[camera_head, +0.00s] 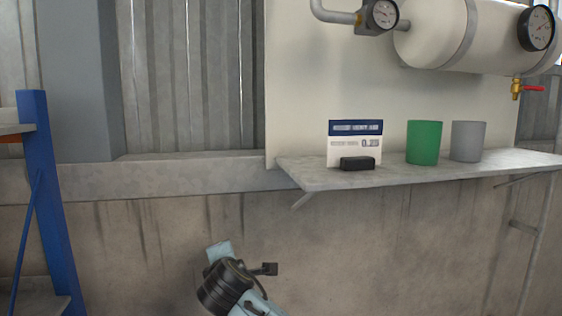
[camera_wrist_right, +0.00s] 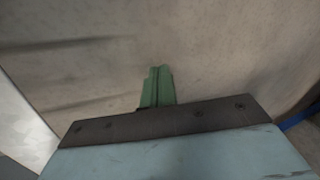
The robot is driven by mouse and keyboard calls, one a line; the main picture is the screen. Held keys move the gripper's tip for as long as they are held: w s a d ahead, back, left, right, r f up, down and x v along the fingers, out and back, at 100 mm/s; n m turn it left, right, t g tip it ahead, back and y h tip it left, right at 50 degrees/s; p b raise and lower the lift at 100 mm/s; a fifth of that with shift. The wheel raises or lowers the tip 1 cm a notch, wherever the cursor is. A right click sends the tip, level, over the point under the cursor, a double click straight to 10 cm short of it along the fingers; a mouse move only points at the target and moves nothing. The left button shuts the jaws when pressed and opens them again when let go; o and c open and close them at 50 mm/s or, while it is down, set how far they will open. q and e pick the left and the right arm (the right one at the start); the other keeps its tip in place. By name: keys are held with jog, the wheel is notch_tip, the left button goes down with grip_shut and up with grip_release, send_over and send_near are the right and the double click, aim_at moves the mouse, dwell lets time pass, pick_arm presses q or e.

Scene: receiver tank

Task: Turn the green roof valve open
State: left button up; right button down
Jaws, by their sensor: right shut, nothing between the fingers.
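No green roof valve shows in either view. The cream receiver tank (camera_head: 450,35) is at the upper right of the head view, with its top cut off by the frame. A brass valve (camera_head: 516,88) with a red handle hangs under it. My right gripper (camera_wrist_right: 158,87) shows in the right wrist view, its green fingers together and empty, with bare wall beyond. A light blue and black part of one of my arms is at the bottom middle of the head view, below the shelf; no fingers can be made out there. My left gripper is not identifiable in view.
A wall shelf (camera_head: 310,174) holds a label card (camera_head: 343,148), a black block (camera_head: 358,164), a green cup (camera_head: 424,142) and a grey cup (camera_head: 468,141). A blue rack post (camera_head: 50,200) stands left.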

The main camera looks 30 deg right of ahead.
jog(key=r, duration=0.4)
jog(key=r+n+t+h, duration=0.1)
jog(key=r, duration=0.4)
jog(key=r+t, duration=0.1)
jog(key=r, duration=0.3)
jog(key=shift+a+r+n+h, duration=0.15)
jog(key=shift+a+n+h, duration=0.05)
jog(key=shift+n+h, duration=0.1)
notch_tip(320, 180, up, 28)
jog(key=n+t+h+p, duration=0.2)
jog(key=t+h, duration=0.2)
jog(key=h, duration=0.1)
send_over(223, 203)
jog(key=s+a, duration=0.2)
jog(key=s, duration=1.2)
jog(key=s+r+m+h, duration=0.1)
jog(key=s+r+h, duration=0.5)
jog(key=s+r, duration=0.55)
jog(key=w+d+r+p, duration=0.5)
jog(key=d+r+p, duration=0.1)
jog(key=r, duration=0.4)
jog(key=shift+w+d+r+p, duration=0.15)
jog(key=shift+w+d+p, duration=0.2)
jog(key=shift+p, duration=0.3)
jog(key=shift+d+m+g+h, duration=0.1)
jog(key=shift+m+g+h, duration=0.2)
jog(key=shift+m, duration=0.1)
